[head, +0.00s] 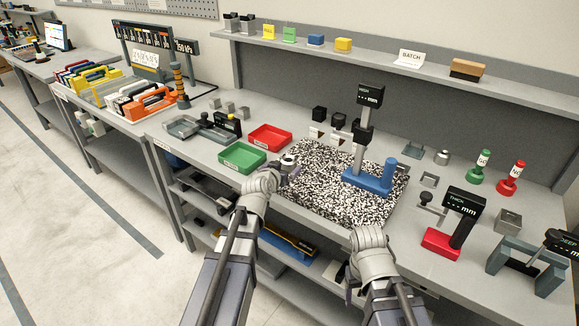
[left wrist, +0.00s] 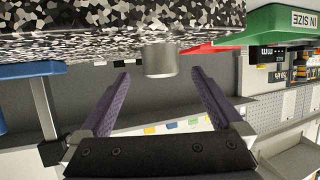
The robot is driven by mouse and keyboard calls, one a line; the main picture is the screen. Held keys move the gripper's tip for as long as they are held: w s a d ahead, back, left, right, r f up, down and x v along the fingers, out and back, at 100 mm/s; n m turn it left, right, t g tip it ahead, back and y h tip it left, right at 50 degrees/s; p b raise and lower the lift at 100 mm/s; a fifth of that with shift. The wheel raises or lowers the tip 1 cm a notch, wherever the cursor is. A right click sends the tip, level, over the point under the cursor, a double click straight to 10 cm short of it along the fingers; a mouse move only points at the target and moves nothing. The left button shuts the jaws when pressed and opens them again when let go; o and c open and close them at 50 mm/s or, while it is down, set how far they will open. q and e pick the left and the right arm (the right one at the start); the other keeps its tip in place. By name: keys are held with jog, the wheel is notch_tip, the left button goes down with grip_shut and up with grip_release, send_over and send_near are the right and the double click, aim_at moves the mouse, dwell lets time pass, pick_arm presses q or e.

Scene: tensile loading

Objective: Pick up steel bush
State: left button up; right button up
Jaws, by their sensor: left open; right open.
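The steel bush (head: 288,160), a short grey metal ring, stands at the left edge of the black-and-white speckled mat. In the left wrist view, which is upside down, the bush (left wrist: 159,60) shows as a plain grey cylinder. My left gripper (head: 287,172) is close beside it on the near side. In the left wrist view my left gripper (left wrist: 161,78) has its two purple fingers wide apart, with the bush centred just beyond the tips and nothing held. My right gripper (head: 350,283) is low at the bench's front edge, away from the bush; its fingers are mostly hidden.
The green tray (head: 242,157) and red tray (head: 270,138) lie left of the speckled mat (head: 320,200). A blue-based height gauge (head: 370,178) stands on the mat's right part. A red-based thickness gauge (head: 442,243) is farther right. The mat's middle is clear.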

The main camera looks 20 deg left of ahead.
aim_at(286, 164)
pick_arm(q)
jog(key=shift+b+x, duration=0.9)
jog(key=shift+x, duration=2.2)
jog(key=shift+r, duration=0.15)
jog(key=shift+c, duration=0.5)
grip_shut()
